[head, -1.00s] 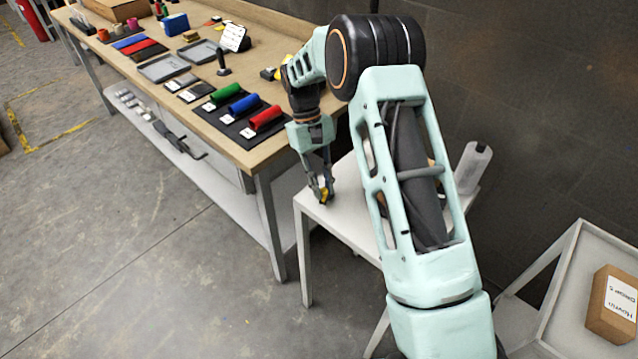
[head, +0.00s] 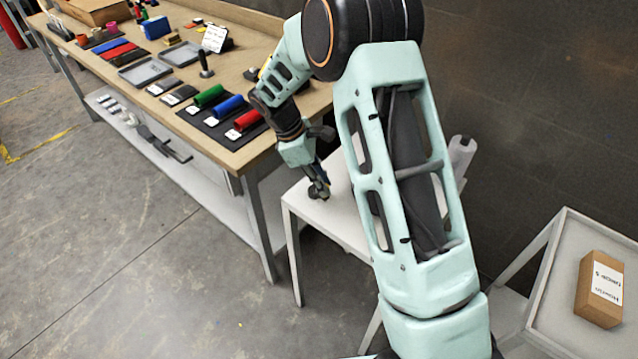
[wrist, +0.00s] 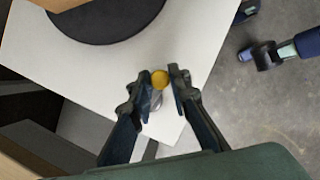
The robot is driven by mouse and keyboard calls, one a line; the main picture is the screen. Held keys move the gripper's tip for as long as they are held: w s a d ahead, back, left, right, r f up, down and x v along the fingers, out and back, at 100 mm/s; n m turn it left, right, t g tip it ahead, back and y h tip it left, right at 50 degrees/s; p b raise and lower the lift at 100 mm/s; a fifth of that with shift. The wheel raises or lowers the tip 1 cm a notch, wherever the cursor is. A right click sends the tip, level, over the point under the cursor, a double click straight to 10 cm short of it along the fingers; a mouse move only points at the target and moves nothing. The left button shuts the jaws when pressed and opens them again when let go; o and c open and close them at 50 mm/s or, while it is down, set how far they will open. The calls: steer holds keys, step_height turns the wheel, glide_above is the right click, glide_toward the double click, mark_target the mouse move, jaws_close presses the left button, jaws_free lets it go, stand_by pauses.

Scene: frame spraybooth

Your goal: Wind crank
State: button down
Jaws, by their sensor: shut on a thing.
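The crank shows in the wrist view as a round yellow knob (wrist: 160,80) with a pale grey metal part (wrist: 154,98) below it, near the corner of a white table (wrist: 215,28). My gripper (wrist: 161,78) is closed around the yellow knob, one finger on each side. In the head view my gripper (head: 319,190) points down at the near left part of the white table (head: 302,200); the knob cannot be made out there. A black disc (wrist: 105,20) lies on the table beyond the gripper in the wrist view.
A wooden workbench (head: 253,157) with red, blue and green rolls stands left of the white table. A pale bottle or roll (head: 461,152) stands behind my arm. A brown box (head: 598,290) sits on a pale stand (head: 553,300) at right. Open floor (head: 130,270) lies front left.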

steer(key=n+t, duration=0.1)
steer(key=n, duration=0.1)
steer(key=w+d+n+t, duration=0.1)
steer(key=n, duration=0.2)
steer(key=shift+w+d, duration=0.15)
steer(key=shift+n, duration=0.3)
stand_by(0.3)
steer(key=c, duration=1.8)
jaws_free()
steer(key=shift+r, duration=0.1)
steer(key=v, duration=1.2)
steer(key=shift+d, duration=0.2)
